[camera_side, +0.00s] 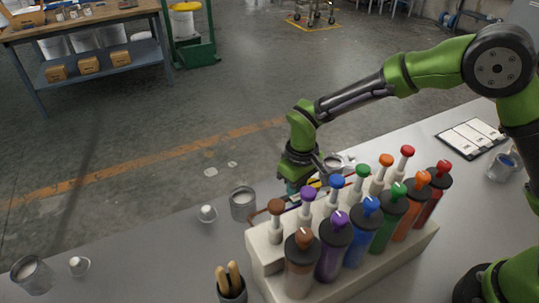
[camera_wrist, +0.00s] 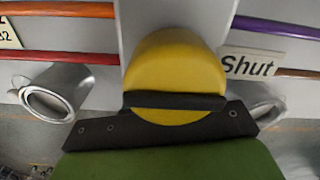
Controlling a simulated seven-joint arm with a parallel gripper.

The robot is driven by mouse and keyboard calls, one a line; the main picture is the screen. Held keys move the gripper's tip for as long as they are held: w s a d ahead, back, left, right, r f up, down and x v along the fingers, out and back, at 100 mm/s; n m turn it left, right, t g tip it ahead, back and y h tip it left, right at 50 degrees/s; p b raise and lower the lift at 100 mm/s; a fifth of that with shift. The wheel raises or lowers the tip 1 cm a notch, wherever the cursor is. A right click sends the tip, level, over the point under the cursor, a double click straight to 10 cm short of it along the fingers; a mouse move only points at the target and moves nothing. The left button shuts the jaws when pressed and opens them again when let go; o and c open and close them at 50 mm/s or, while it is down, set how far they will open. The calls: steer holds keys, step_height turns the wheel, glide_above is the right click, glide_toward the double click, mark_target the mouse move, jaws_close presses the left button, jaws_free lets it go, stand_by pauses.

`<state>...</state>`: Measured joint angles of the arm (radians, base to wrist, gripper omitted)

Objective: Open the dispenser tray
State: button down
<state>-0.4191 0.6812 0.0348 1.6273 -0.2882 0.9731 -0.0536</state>
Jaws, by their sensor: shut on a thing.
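The dispenser is a pale block (camera_side: 262,252) on the grey table in the side view, with two rows of bottles (camera_side: 335,245) capped in several colours. My gripper (camera_side: 310,182) is low behind it, its tips mostly hidden by the bottles. In the wrist view my gripper (camera_wrist: 175,101) has a black bar across a rounded yellow part (camera_wrist: 175,60), and it is shut on this part. A white label reading "Shut" (camera_wrist: 249,66) is to its right. I cannot tell the tray itself apart from the block in these views.
Red, orange, purple and brown tubes (camera_wrist: 70,58) run across the wrist view. A metal cup (camera_side: 243,204) and a white-topped pot (camera_side: 207,213) stand left of the block. A brush holder (camera_side: 231,291) is in front. A clipboard (camera_side: 470,138) lies at the right.

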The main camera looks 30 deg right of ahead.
steer(key=w, duration=0.8)
steer(key=shift+r, duration=0.1)
steer(key=c, duration=1)
jaws_free()
step_height(320, 180, up, 17)
steer(key=shift+f, duration=0.1)
